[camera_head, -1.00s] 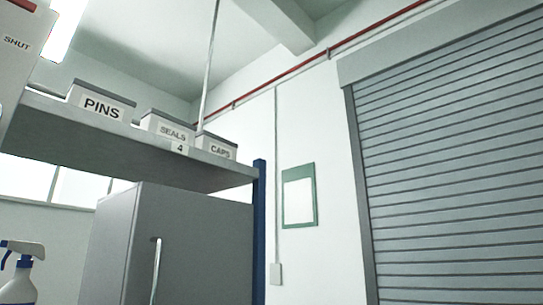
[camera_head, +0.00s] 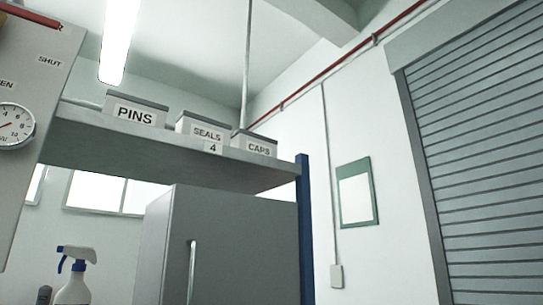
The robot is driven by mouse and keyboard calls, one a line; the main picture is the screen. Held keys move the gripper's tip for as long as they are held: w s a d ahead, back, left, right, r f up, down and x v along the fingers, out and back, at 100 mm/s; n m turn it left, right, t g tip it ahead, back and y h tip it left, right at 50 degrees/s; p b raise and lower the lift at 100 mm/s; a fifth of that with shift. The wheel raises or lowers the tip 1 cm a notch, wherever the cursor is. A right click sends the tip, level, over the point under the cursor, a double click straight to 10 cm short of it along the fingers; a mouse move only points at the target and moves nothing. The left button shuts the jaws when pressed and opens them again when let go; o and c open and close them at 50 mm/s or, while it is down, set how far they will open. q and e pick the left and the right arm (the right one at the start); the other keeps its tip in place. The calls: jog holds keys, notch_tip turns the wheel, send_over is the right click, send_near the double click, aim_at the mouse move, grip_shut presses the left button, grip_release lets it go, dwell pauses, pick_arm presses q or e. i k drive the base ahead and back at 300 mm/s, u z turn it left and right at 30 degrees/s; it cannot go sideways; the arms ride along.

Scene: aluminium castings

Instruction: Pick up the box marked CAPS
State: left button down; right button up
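The box marked CAPS (camera_head: 255,143) sits on a high grey shelf (camera_head: 180,158), at the right end of a row of boxes. It has a white label on its front and a grey top. The SEALS box (camera_head: 203,128) stands just left of it, and the PINS box (camera_head: 136,110) stands further left. Neither of my grippers shows in the head view.
A blue post (camera_head: 306,230) carries the shelf's right end. A grey cabinet (camera_head: 250,240) with a vertical handle stands below. A shutter door (camera_head: 490,150) is at right.

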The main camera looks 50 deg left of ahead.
aim_at(241, 138)
jog(key=i, duration=2.9)
jog(key=u, duration=4.4)
